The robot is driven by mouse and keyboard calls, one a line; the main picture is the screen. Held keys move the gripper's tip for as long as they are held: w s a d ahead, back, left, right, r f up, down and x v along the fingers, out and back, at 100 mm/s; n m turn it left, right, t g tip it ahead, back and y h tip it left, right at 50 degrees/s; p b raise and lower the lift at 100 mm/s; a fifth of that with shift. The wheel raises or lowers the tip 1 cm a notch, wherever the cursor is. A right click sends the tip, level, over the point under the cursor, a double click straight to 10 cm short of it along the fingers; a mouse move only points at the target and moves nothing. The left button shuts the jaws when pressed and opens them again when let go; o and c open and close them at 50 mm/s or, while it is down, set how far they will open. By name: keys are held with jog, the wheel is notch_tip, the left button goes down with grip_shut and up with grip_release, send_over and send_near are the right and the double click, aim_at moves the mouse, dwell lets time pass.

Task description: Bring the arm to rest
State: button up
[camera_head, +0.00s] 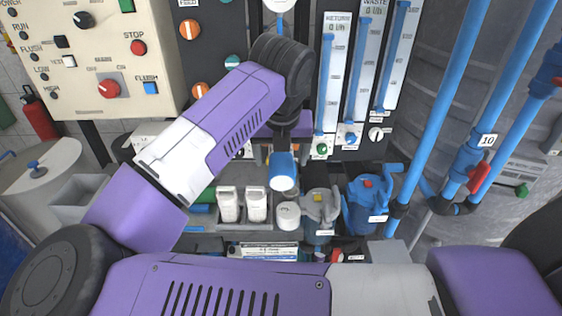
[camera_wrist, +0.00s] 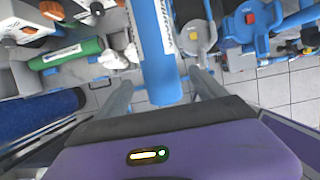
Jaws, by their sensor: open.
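My gripper (camera_wrist: 160,76) is open in the wrist view, with one grey finger on each side of a blue cylinder (camera_wrist: 154,45). Gaps show between the cylinder and both fingers, and I cannot tell how deep it lies between them. In the head view my purple and white arm reaches over to the rack, and its wrist hangs just above the blue cylinder (camera_head: 283,165), which has a pale end. The fingers are hard to make out there.
White bottles (camera_head: 229,204), a grey housing (camera_head: 321,210) and a blue housing (camera_head: 368,205) stand close below the wrist. Flow meters (camera_head: 334,85) are behind it. A control panel (camera_head: 95,60) is at left, blue pipes (camera_head: 436,100) at right.

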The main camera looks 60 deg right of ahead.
jog(key=shift+v, duration=2.65)
